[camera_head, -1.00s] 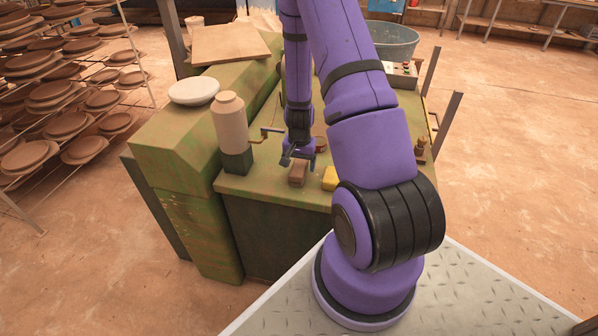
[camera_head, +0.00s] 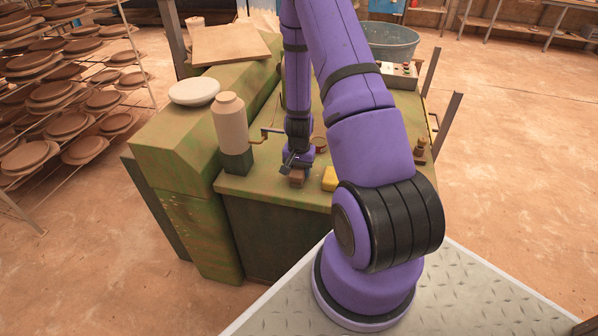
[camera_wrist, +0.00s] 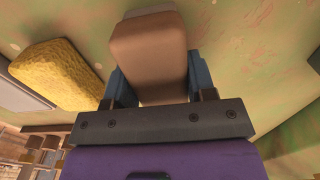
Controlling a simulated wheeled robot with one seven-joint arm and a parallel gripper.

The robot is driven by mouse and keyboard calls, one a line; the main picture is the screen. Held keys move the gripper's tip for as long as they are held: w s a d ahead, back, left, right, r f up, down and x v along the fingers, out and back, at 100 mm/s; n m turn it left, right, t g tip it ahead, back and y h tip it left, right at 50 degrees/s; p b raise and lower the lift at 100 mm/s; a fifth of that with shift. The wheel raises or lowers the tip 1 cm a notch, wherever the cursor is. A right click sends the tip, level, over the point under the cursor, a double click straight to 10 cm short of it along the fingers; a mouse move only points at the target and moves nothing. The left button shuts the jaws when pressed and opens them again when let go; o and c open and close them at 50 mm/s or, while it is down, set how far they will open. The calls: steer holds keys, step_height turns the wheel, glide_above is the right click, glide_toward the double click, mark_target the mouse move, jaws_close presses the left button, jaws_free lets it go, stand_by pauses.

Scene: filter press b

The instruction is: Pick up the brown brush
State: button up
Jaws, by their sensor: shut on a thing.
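The brown brush (camera_wrist: 150,62) is a rounded brown block with a paler underside or edge, between the two blue-grey fingers in the wrist view. In the head view the brush (camera_head: 297,180) sits at the front of the green press top (camera_head: 262,190). My gripper (camera_head: 296,163) reaches down over it from behind and covers part of it. In the wrist view my gripper (camera_wrist: 158,82) has a finger along each side of the brush and is shut on it. I cannot tell whether the brush still touches the surface.
A yellow sponge-like block (camera_head: 330,179) lies just right of the brush; it also shows in the wrist view (camera_wrist: 55,75). A pale bottle (camera_head: 229,122) stands to the left, with a crank-like handle (camera_head: 268,134) beside my gripper. A small brown item (camera_head: 420,153) is at the right edge.

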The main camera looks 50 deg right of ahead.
steer(key=shift+r, duration=5)
